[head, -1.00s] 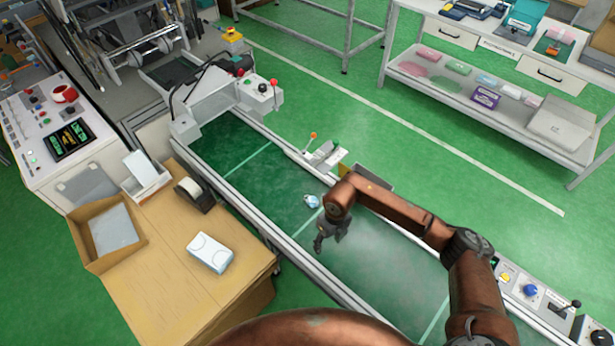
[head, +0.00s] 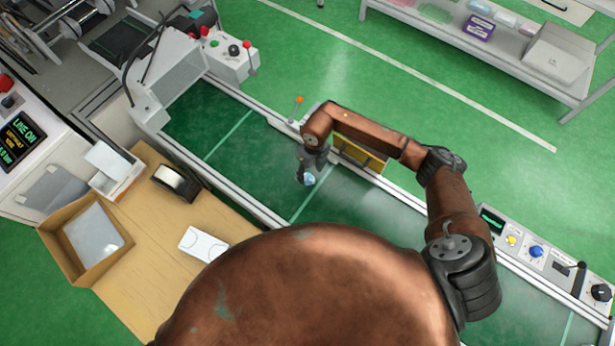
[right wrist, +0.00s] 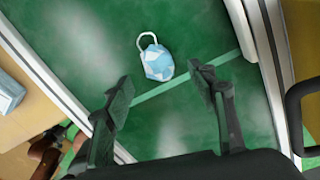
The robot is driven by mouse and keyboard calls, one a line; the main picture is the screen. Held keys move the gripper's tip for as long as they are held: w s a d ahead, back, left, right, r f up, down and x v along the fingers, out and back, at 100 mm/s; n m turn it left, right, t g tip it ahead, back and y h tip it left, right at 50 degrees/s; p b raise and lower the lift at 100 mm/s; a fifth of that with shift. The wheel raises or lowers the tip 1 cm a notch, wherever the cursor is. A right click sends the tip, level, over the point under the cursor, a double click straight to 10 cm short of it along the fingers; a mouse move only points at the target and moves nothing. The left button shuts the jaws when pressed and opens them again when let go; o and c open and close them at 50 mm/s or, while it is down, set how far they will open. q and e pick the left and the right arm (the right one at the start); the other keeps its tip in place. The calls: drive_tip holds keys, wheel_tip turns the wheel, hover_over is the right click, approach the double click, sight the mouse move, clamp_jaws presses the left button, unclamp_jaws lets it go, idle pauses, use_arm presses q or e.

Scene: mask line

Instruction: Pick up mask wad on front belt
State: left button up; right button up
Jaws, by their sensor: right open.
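The mask wad (head: 309,180) is a small crumpled light-blue and white lump on the green belt (head: 262,165), partly hidden by my right gripper in the head view. In the right wrist view the mask wad (right wrist: 157,60) lies flat on the belt with a white ear loop at its upper left. My right gripper (head: 306,172) hangs over the belt at the wad. In the right wrist view the two fingers of my right gripper (right wrist: 160,88) are spread, and the wad lies beyond the fingertips, between their lines, with nothing held. My left gripper is not in view.
Metal rails (head: 240,200) run along both belt sides. A lever with an orange knob (head: 299,101) stands on the far rail. A wooden table (head: 140,240) with an open box (head: 82,245), a tape roll (head: 175,182) and a white box (head: 203,243) borders the near side.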

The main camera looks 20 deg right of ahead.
sight(309, 177)
drive_tip(key=f, duration=0.4)
drive_tip(key=shift+a+b, duration=0.25)
drive_tip(key=shift+b, duration=0.1)
drive_tip(key=shift+f, duration=0.2)
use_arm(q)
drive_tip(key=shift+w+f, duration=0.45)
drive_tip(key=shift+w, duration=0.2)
use_arm(e)
drive_tip(key=c, duration=0.8)
